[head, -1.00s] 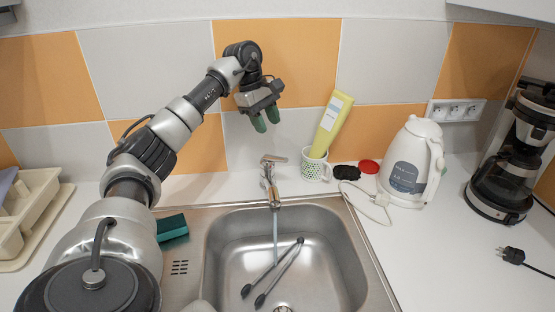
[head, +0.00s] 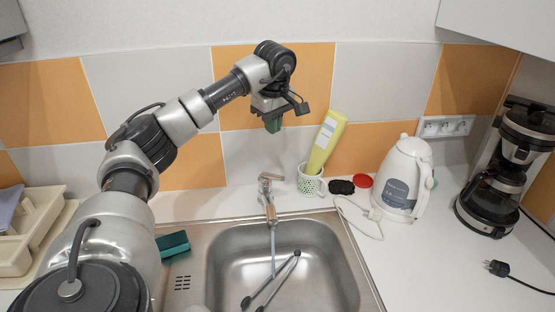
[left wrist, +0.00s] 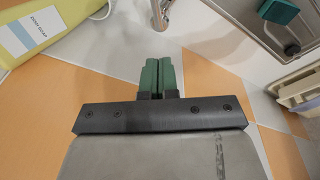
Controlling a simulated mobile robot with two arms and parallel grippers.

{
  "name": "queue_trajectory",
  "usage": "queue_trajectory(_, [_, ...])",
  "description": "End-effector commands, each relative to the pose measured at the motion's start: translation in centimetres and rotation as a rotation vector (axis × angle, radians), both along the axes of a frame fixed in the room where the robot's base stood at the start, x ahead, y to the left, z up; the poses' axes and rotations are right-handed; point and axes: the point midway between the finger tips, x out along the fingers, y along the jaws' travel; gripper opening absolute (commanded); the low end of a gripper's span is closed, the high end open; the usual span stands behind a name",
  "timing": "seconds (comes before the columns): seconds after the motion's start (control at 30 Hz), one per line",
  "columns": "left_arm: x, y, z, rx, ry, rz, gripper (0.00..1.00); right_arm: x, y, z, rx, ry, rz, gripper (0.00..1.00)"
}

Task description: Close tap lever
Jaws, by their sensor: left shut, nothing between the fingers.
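The chrome tap (head: 269,200) stands at the back edge of the sink, and a thin stream of water runs from its spout. Its lever (head: 270,177) is on top, raised and pointing to the right. My left gripper (head: 273,125) is above the tap, fingers pointing down, apart from the lever. In the left wrist view its green fingers (left wrist: 161,75) are together with nothing between them. Part of the tap (left wrist: 160,12) shows just beyond the fingertips there. My right gripper is in neither view.
The steel sink (head: 345,262) holds black-ended tongs (head: 272,283). A green sponge (head: 173,244) lies left of the basin. Right of the tap are a dotted cup (head: 309,183) with a yellow tube (head: 327,142), a white kettle (head: 403,180) and a coffee maker (head: 500,170).

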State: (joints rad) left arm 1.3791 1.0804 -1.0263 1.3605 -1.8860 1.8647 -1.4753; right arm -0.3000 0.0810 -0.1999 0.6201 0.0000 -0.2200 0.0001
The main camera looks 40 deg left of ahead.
Motion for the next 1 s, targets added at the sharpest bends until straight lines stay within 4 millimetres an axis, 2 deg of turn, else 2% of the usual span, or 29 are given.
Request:
queue_trajectory(0.17, [0.1,0.3,-2.4,0.001,0.006,0.002,0.0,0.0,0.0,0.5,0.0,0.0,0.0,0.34])
queue_trajectory(0.53, [0.6,1.2,-9.9,-0.001,0.005,0.001,0.0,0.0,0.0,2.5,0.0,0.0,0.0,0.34])
queue_trajectory(0.6, [0.9,0.6,-10.9,-0.002,0.004,-0.002,0.0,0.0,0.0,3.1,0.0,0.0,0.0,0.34])
queue_trajectory(0.8, [1.3,-0.2,-12.9,-0.002,0.002,0.0,0.0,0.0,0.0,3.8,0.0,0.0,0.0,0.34])
queue_trajectory(1.0, [1.4,-0.4,-13.4,-0.002,0.0,0.001,0.0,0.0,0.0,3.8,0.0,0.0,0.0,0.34])
